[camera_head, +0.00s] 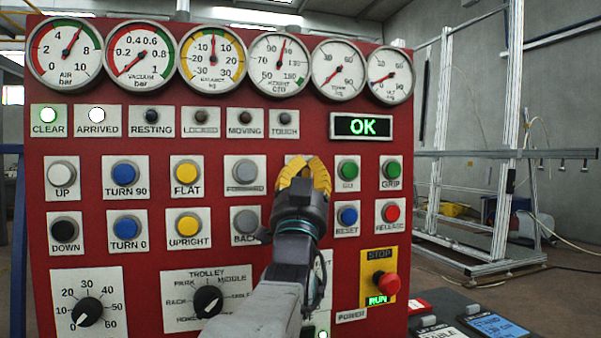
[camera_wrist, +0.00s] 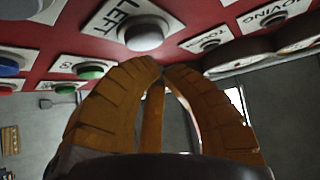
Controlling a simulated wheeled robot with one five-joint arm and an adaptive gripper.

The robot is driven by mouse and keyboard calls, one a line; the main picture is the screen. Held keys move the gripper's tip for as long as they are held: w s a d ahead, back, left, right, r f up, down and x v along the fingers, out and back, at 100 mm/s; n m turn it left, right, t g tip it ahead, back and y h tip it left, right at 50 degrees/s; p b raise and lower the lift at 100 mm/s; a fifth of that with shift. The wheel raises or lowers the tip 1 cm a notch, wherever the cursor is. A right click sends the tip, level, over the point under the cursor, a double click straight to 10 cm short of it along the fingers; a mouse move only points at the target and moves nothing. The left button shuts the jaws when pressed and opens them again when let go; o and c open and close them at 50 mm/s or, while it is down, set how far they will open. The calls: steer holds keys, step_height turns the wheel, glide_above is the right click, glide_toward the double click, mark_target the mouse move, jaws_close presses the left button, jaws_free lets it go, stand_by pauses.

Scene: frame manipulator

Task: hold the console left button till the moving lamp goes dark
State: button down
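My gripper (camera_head: 306,165) is in front of the red console (camera_head: 225,80), with its yellow fingers pointing at the panel. In the wrist view my gripper (camera_wrist: 161,70) has its fingertips together, with nothing between them. The grey left button (camera_wrist: 142,34), with its LEFT plate, is just beyond the fingertips; I cannot tell whether they touch it. In the head view the fingers hide this button, and only a corner of its plate shows. The moving lamp (camera_head: 245,117) is dark in the head view and also looks dark in the wrist view (camera_wrist: 275,20).
The clear lamp (camera_head: 47,115) and arrived lamp (camera_head: 97,115) are lit white. The green display (camera_head: 363,127) reads OK. The forward button (camera_head: 245,171) is left of my gripper and the green GO button (camera_head: 348,170) right. A red stop knob (camera_head: 384,284) sticks out lower right.

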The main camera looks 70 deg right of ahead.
steer(key=shift+w+d+f+b, duration=0.15)
steer(key=shift+d+b, duration=0.1)
steer(key=shift+b, duration=0.55)
stand_by(0.8)
steer(key=shift+d, duration=0.1)
stand_by(0.4)
steer(key=shift+w+d+b, duration=0.3)
steer(key=shift+d+b, duration=0.15)
steer(key=shift+b, duration=0.35)
stand_by(2.6)
steer(key=shift+s+a+b, duration=0.1)
steer(key=shift+a+b, duration=0.1)
steer(key=shift+b, duration=0.25)
stand_by(1.2)
steer(key=shift+s+a+b, duration=0.3)
steer(key=shift+a+b, duration=0.3)
steer(key=shift+b, duration=0.15)
